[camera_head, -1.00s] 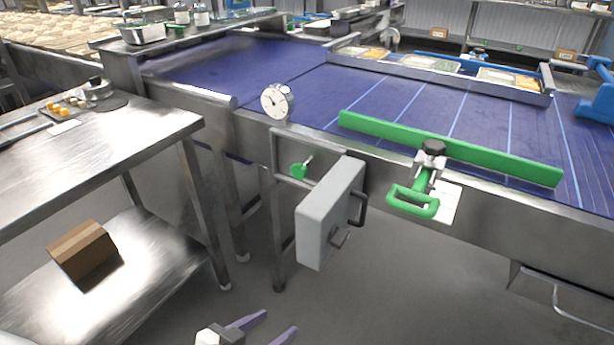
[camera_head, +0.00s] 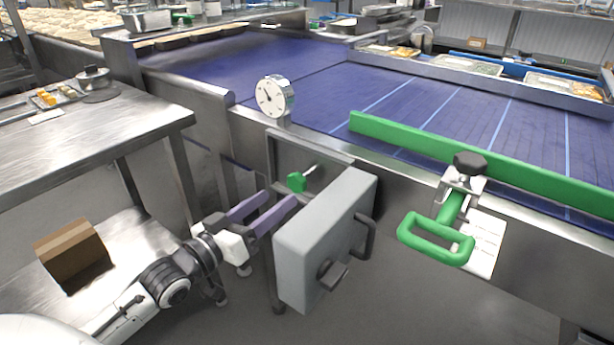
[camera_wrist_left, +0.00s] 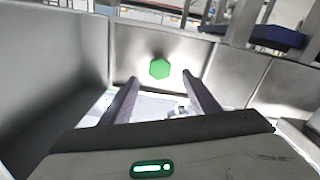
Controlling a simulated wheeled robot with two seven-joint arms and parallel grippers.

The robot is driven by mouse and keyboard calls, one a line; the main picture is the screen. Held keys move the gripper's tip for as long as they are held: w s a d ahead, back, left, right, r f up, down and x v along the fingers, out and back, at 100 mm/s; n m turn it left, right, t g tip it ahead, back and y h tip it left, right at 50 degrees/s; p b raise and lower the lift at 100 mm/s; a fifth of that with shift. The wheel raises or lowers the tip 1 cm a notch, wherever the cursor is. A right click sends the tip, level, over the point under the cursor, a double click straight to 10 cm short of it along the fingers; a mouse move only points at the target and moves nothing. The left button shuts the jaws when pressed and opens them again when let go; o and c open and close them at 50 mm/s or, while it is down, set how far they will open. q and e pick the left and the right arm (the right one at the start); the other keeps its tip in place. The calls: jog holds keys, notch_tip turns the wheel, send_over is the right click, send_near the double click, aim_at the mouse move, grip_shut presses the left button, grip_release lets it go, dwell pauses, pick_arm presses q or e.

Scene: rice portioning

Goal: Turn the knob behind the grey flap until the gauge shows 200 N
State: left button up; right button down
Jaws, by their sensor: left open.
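The green knob (camera_head: 296,182) sits in the recess under the conveyor edge. The grey flap (camera_head: 322,240) stands swung open to the right of the knob. The round white gauge (camera_head: 272,97) is above the knob on the conveyor frame; its scale is too small to read. My left gripper (camera_head: 279,199) is open and empty, just below and left of the knob, with its purple fingers pointing at it. In the left wrist view the knob (camera_wrist_left: 160,68) shows ahead, between and beyond the fingertips (camera_wrist_left: 162,82), not touched. My right gripper is not in view.
A steel table (camera_head: 90,135) stands at the left, with a cardboard box (camera_head: 72,253) on its lower shelf. A green handle (camera_head: 436,238) with a clamp sticks out at the right. The flap's edge lies close to my left gripper's right side.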

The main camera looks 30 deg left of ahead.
aim_at(294, 186)
pick_arm(q)
jog(key=w, duration=0.3)
jog(key=shift+w+d+b, duration=0.15)
jog(key=shift+w+b, duration=0.2)
jog(key=shift+w, duration=0.05)
jog(key=w, duration=0.3)
jog(key=shift+w+d+b, duration=0.15)
jog(key=shift+w+b, duration=0.2)
jog(key=shift+w+d, duration=0.1)
jog(key=shift+w, duration=0.7)
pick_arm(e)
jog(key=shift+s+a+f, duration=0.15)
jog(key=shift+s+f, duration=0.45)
pick_arm(q)
jog(key=c, duration=1)
